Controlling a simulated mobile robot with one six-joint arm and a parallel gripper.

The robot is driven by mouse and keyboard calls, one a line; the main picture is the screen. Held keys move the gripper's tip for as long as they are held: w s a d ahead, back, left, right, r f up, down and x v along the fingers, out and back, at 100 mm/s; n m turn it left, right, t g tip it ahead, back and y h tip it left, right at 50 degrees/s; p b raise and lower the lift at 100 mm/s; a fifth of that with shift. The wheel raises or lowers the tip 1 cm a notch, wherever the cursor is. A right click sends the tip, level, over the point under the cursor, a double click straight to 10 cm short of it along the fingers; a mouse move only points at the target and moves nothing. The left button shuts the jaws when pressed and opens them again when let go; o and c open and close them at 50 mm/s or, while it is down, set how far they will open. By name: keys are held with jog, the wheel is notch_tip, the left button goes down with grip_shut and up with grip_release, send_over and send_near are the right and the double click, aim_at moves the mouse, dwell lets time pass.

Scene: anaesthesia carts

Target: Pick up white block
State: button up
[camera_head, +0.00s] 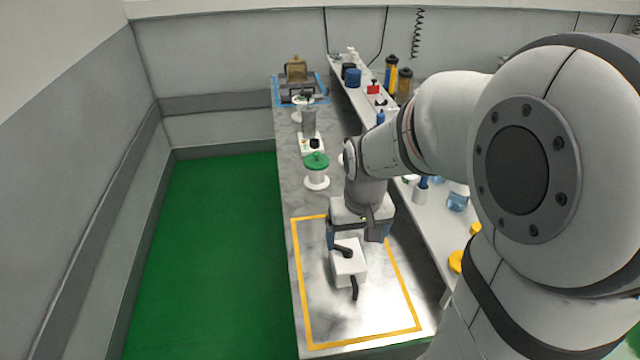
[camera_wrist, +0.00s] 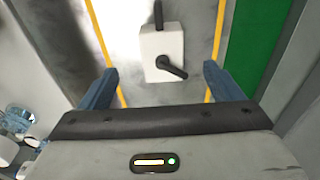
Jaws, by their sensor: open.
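A white block (camera_head: 346,263) with black handle-like parts sits on the marbled counter inside a yellow taped rectangle. In the wrist view the white block (camera_wrist: 161,45) lies ahead of the fingertips, roughly midway between them from left to right. One black part sticks out at its far end, and another lies across its near side. My gripper (camera_wrist: 161,72) is open, with its two blue fingers apart and nothing between them. In the head view my gripper (camera_head: 358,236) is over the rear part of the block and hides some of it. I cannot tell the exact height between them.
A white stand with a green top (camera_head: 316,163) is on the counter behind the taped area. More equipment stands farther back. A raised white shelf (camera_head: 433,222) with bottles and yellow items runs along the right. The green floor (camera_head: 215,240) at left is clear.

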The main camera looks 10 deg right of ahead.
aim_at(349, 255)
jog(key=shift+o, duration=0.6)
jog(key=shift+g, duration=0.5)
jog(key=w+f, duration=0.1)
jog(key=f, duration=0.1)
jog(key=w+f, duration=0.1)
jog(key=f, duration=0.1)
jog(key=w+f, duration=0.1)
jog(key=f, duration=0.1)
jog(key=shift+w+f, duration=0.15)
jog(key=shift+w, duration=0.1)
jog(key=shift+w+f+p, duration=0.1)
jog(key=shift+f+p, duration=0.25)
jog(key=shift+f, duration=3.6)
jog(key=shift+c, duration=0.3)
jog(key=c, duration=1.1)
jog(key=shift+c, duration=0.2)
